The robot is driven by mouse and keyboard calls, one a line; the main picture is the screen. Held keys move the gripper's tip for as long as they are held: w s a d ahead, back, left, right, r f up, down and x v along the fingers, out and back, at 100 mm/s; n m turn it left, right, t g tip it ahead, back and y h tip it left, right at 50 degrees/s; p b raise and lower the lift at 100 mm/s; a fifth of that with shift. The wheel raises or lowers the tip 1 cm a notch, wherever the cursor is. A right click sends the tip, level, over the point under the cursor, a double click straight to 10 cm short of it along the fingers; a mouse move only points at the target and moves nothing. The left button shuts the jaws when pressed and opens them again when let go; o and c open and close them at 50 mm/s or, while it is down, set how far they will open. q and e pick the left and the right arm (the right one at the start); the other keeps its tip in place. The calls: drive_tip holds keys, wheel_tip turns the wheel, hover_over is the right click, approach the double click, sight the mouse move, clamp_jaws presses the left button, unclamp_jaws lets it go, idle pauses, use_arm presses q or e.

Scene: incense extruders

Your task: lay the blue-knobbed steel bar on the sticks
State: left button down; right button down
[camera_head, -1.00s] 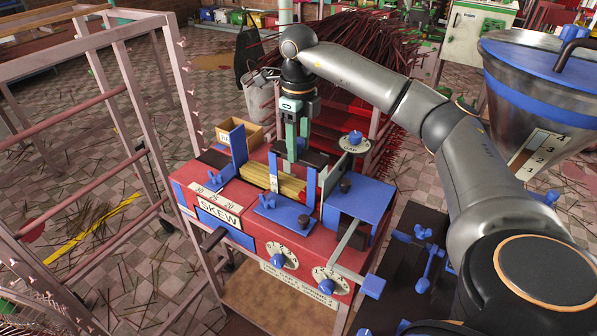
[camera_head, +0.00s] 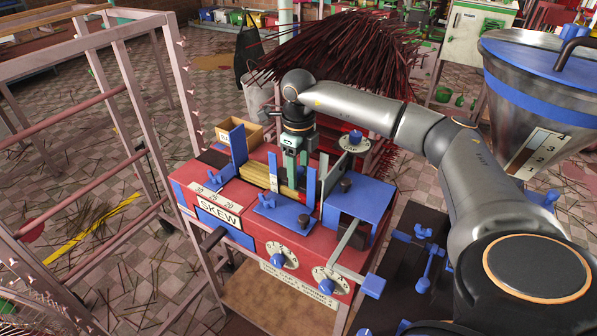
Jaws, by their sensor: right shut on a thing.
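My right gripper (camera_head: 289,174) reaches down from above at the middle of the red SKEW machine (camera_head: 263,224). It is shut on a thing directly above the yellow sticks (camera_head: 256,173). The held thing fits the blue-knobbed steel bar, but the fingers hide most of it, and I cannot make out its knob. The sticks lie in a bundle between blue upright plates on the machine top. The fingertips are low at the bundle; I cannot tell whether the held thing touches the sticks. My left gripper is not in view.
A blue plate with a knob (camera_head: 279,210) lies in front of the sticks. A blue-topped box (camera_head: 358,197) and a dial (camera_head: 354,143) stand to the right. A wooden box (camera_head: 240,132) is behind left. A pink rack (camera_head: 130,90) stands at left, a hopper (camera_head: 535,95) at right.

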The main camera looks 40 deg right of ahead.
drive_tip(key=shift+c, duration=1.6)
unclamp_jaws()
wheel_tip(320, 180, up, 12)
